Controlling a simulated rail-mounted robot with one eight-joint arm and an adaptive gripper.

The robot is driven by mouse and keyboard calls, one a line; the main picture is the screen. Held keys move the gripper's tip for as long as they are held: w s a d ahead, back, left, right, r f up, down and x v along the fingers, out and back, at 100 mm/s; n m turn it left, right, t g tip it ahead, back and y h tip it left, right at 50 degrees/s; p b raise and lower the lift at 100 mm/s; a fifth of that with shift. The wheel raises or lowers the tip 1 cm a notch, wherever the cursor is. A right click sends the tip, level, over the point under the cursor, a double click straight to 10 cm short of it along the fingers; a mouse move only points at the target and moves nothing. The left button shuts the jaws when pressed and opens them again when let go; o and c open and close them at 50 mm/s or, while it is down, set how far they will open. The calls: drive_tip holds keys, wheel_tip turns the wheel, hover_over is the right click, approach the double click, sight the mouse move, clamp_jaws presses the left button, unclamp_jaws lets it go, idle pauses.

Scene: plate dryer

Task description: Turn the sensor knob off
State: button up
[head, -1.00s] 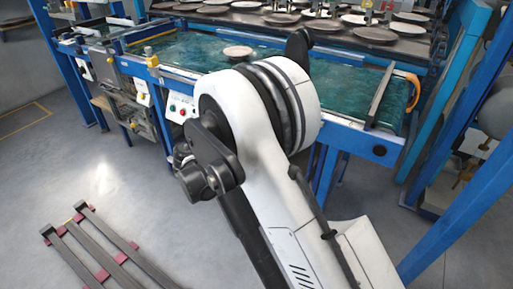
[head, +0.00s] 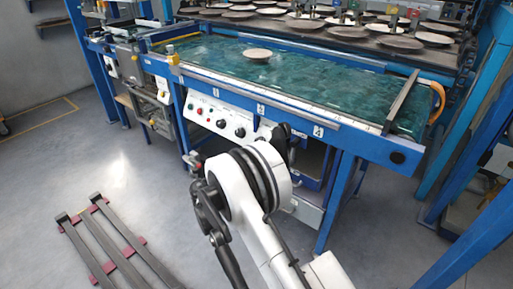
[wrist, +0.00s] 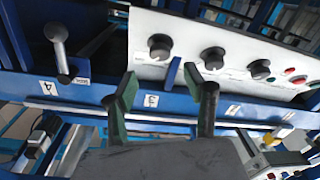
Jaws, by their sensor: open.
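The white control panel (head: 230,120) is on the front of the blue machine in the head view. In the wrist view its white face (wrist: 190,35) carries three black knobs: a left one (wrist: 160,46), a middle one (wrist: 213,59) and a right one (wrist: 260,69). I cannot read which one is the sensor knob. My gripper (wrist: 162,78) is open and empty, with its dark green fingers spread apart below the left and middle knobs in the picture. It appears apart from the knobs. In the head view my arm hides the gripper.
Red and green buttons (wrist: 297,77) sit right of the knobs. A blue bar (wrist: 172,73) shows between my fingers. A grey lever with a round end (wrist: 57,40) is at the left. A plate (head: 257,55) lies on the green belt (head: 320,82). Metal rails (head: 105,240) lie on the floor.

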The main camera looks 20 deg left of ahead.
drive_tip(key=b+x, duration=0.2)
drive_tip(key=x, duration=0.6)
drive_tip(key=shift+w, duration=0.35)
drive_tip(key=shift+d, duration=0.1)
drive_tip(key=c, duration=1.1)
